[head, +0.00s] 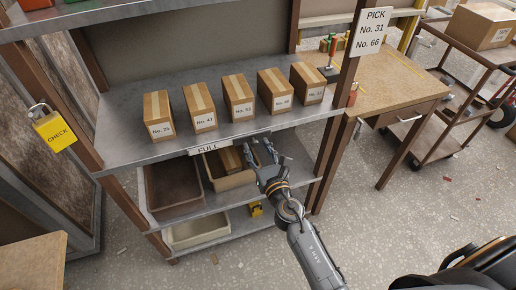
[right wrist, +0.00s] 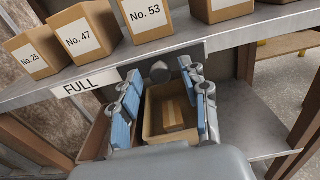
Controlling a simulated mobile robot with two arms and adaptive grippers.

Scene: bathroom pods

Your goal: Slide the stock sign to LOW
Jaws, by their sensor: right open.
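The stock sign (head: 204,148) is a white plate on the front edge of the metal shelf and reads FULL. It also shows in the right wrist view (right wrist: 82,84), left of my gripper. My right gripper (head: 260,146) is open and empty, just in front of the same shelf edge, to the right of the sign. In the right wrist view its two blue-padded fingers (right wrist: 163,88) stand apart. A grey rounded knob (right wrist: 185,63) at the shelf edge shows between the fingertips; I cannot tell whether they touch it. My left gripper is not in view.
Several numbered cartons (head: 239,97) stand in a row on the shelf (head: 140,85). Below are a brown bin (head: 173,188) and a tan bin (head: 232,180) holding a carton. A PICK sign (head: 371,32) hangs on the right post. A wooden workbench (head: 395,90) stands to the right.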

